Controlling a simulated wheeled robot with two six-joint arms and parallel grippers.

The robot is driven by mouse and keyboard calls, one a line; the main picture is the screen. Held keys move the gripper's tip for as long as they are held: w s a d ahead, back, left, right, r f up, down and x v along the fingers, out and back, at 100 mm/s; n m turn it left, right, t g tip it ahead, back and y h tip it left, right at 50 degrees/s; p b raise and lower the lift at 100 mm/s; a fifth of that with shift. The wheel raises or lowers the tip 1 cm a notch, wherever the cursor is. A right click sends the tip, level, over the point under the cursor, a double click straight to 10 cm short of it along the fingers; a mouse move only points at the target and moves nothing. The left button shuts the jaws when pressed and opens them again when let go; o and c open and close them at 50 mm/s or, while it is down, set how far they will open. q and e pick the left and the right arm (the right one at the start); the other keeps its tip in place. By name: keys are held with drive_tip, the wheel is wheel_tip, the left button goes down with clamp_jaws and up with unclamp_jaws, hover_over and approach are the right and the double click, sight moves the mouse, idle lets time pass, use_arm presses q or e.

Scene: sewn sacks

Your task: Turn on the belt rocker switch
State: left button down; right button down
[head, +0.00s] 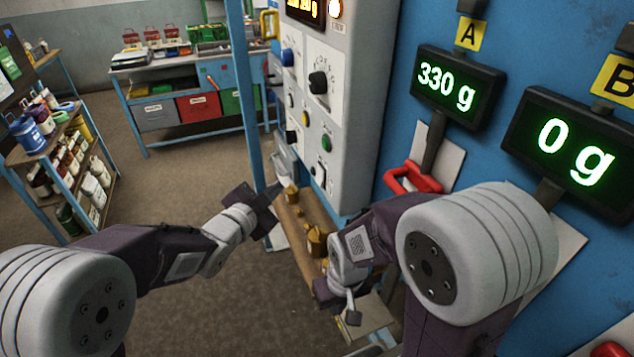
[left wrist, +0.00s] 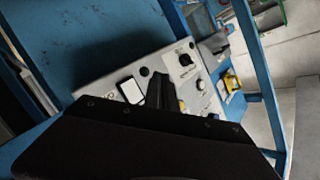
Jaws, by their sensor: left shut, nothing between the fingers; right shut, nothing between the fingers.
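The control panel (head: 345,100) stands upright at the top centre of the head view, with several knobs and buttons on its face. The belt label cannot be read. In the left wrist view, a pale rocker-like switch in a black frame (left wrist: 131,91) sits on the panel face (left wrist: 110,78). My left gripper (head: 268,197) is shut and empty, in front of the panel's lower part. Its dark fingers (left wrist: 160,90) appear just right of that switch in the wrist view; contact cannot be told. My right gripper (head: 352,314) is shut and empty, low beside the wooden shelf.
Brass weights (head: 315,240) stand on a narrow wooden shelf (head: 300,222) below the panel. A blue post (head: 244,90) rises left of the panel. Display A (head: 446,88) reads 330 g and display B (head: 572,150) reads 0 g. A red handle (head: 413,178) sits below A.

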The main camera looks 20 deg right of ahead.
sight(320, 176)
use_arm(q)
drive_tip(key=d+f+b, duration=0.1)
drive_tip(key=d, duration=0.6)
drive_tip(key=shift+w+d, duration=0.1)
drive_tip(key=shift+w, duration=0.05)
idle(1.8)
drive_tip(key=shift+d+b, duration=0.4)
drive_tip(key=shift+b, duration=0.05)
drive_tip(key=shift+d+f, duration=0.1)
drive_tip(key=shift+d, duration=0.25)
idle(0.6)
